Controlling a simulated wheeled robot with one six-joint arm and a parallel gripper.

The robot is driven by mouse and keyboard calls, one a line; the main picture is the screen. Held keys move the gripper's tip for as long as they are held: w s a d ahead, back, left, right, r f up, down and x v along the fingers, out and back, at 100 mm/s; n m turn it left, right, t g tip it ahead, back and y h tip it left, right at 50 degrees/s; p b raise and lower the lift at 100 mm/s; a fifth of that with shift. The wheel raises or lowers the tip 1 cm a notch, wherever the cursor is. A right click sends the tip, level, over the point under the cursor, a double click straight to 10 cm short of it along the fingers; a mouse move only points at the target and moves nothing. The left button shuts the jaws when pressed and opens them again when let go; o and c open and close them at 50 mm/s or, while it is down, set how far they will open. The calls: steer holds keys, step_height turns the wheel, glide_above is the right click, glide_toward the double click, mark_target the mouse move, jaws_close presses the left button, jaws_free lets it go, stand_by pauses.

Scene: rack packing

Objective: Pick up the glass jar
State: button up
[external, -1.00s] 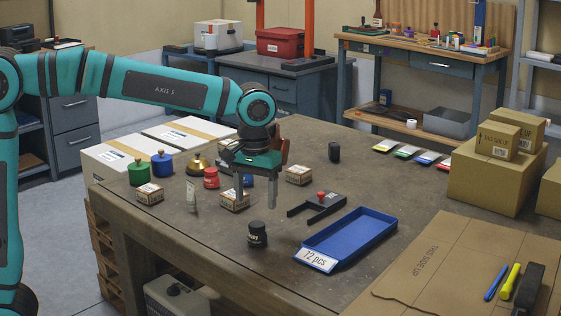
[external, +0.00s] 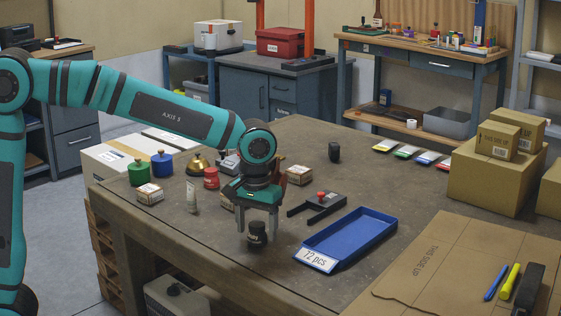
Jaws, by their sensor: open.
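The small dark jar (external: 257,240) with a black lid and pale label stands upright near the front edge of the workbench, left of the blue tray. My gripper (external: 257,226) points down directly over it, fingers open. In the picture one fingertip is on each side of the jar's lid, with gaps showing. I cannot tell whether the fingers are exactly in line with it in depth.
The blue tray (external: 348,238) marked "72 pcs" lies to the right. A black tape-dispenser-like tool (external: 318,205), a grey-white tube (external: 192,196) and small boxes (external: 299,174) stand nearby. Flat cardboard (external: 440,262) covers the front right. Bench around the jar is clear.

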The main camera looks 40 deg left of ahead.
mark_target(257, 224)
steer(key=c, duration=1.1)
steer(key=shift+c, duration=0.3)
steer(key=shift+r, duration=0.1)
step_height(257, 224, up, 10)
steer(key=shift+f, duration=0.1)
steer(key=shift+d, duration=0.1)
